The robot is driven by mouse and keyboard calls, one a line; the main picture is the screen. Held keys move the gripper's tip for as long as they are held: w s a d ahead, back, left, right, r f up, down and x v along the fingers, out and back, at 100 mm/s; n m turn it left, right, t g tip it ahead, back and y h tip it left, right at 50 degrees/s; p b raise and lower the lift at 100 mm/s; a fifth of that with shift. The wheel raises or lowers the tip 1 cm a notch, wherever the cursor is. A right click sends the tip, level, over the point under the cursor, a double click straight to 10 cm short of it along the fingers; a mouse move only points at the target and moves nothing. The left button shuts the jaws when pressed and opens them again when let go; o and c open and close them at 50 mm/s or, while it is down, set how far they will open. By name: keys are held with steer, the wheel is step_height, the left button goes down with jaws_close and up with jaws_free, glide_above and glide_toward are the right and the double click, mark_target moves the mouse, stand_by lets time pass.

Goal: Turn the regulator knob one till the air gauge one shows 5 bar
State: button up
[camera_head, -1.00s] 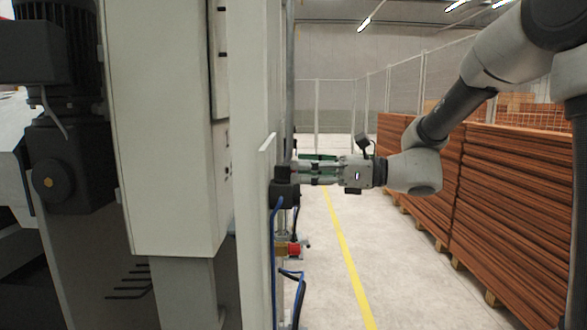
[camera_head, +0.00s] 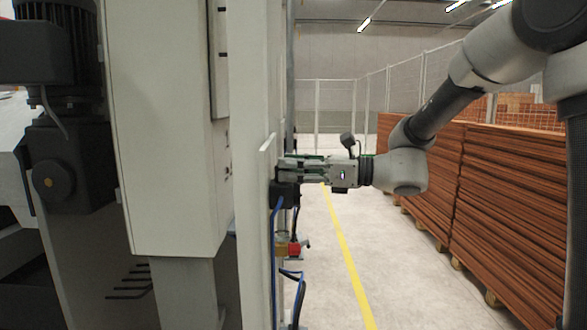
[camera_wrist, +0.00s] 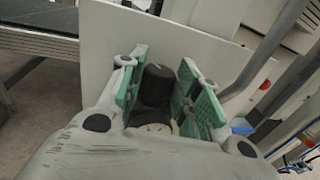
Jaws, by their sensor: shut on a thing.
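The black regulator knob (camera_wrist: 157,85) sits between the green finger pads of my gripper (camera_wrist: 160,78) in the wrist view. My gripper (camera_head: 290,168) is shut on the knob, at the edge of the white panel in the head view. A pale round gauge face (camera_wrist: 152,127) shows just below the knob, partly covered by my gripper's body; its reading cannot be made out. In the head view the black regulator body (camera_head: 284,194) shows under my fingers, and the knob is hidden behind them.
The white panel edge (camera_head: 262,230) rises close beside my gripper. Blue hoses (camera_head: 274,245) and a red valve part (camera_head: 294,249) hang below. Stacked brown boards (camera_head: 510,215) stand at the right. The floor between is clear.

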steer(key=m+t+h, duration=0.1)
steer(key=t, duration=0.1)
steer(key=s+m+t+h, duration=0.1)
steer(key=m+t, duration=0.1)
steer(key=shift+a+t, duration=0.15)
steer(key=shift+t, duration=0.15)
steer(key=shift+s+a+f+m+t+h, duration=0.1)
steer(key=shift+a+m+t+h, duration=0.05)
steer(key=shift+m+t+h, duration=1)
steer(key=shift+s+a+f+m+t+h, duration=0.1)
steer(key=shift+m+t+h, duration=0.8)
steer(key=shift+t, duration=0.35)
steer(key=shift+r, duration=0.1)
steer(key=o, duration=1)
steer(key=shift+w+r, duration=0.1)
